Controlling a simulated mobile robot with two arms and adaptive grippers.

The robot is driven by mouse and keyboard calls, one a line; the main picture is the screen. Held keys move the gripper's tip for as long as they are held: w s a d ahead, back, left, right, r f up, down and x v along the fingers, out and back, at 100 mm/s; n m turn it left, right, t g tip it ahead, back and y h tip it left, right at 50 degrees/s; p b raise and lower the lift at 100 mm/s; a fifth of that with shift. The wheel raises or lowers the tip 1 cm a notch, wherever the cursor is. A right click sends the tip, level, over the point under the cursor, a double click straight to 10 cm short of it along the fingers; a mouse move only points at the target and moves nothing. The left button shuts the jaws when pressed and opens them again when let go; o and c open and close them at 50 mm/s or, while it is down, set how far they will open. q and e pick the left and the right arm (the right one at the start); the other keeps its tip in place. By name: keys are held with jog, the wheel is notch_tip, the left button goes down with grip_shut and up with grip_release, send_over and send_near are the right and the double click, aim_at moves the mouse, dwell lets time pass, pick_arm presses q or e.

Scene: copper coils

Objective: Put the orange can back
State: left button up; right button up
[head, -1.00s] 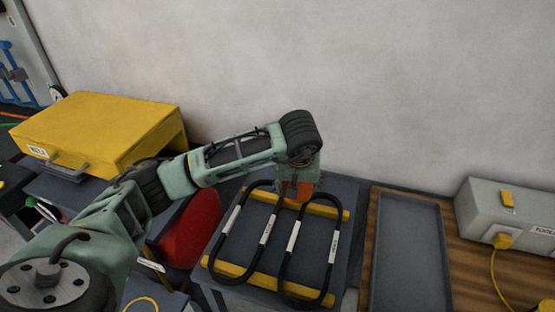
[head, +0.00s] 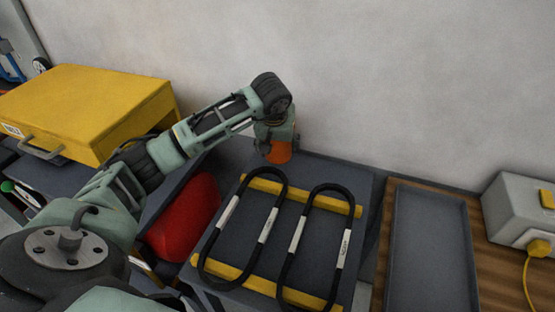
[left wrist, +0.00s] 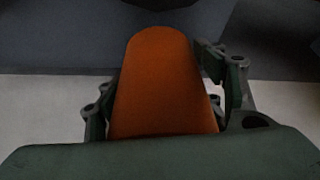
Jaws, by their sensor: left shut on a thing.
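My left gripper (head: 272,146) is shut on the orange can (head: 279,153), near the wall at the back left corner of the dark platform. In the left wrist view the orange can (left wrist: 163,85) fills the middle, with a finger on each side of it. Its lower part there is hidden by the gripper body. I cannot tell whether the can touches the surface below it. My right gripper is not in view.
Two black loops (head: 203,257) with white labels lie across yellow bars (head: 305,196) on the dark platform. A red object (head: 186,222) is left of it. A yellow case (head: 92,105) stands further left. An empty grey tray (head: 430,240) and a grey box (head: 515,203) are at right.

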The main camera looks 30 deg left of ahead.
pick_arm(q)
jog(key=shift+a+f, duration=0.15)
jog(key=shift+a, duration=0.05)
jog(key=shift+f+b, duration=0.3)
notch_tip(320, 180, down, 3)
jog(key=shift+r+b, duration=0.15)
jog(key=shift+b, duration=0.8)
jog(key=shift+f, duration=0.35)
jog(key=shift+r, duration=0.15)
jog(key=o, duration=1.6)
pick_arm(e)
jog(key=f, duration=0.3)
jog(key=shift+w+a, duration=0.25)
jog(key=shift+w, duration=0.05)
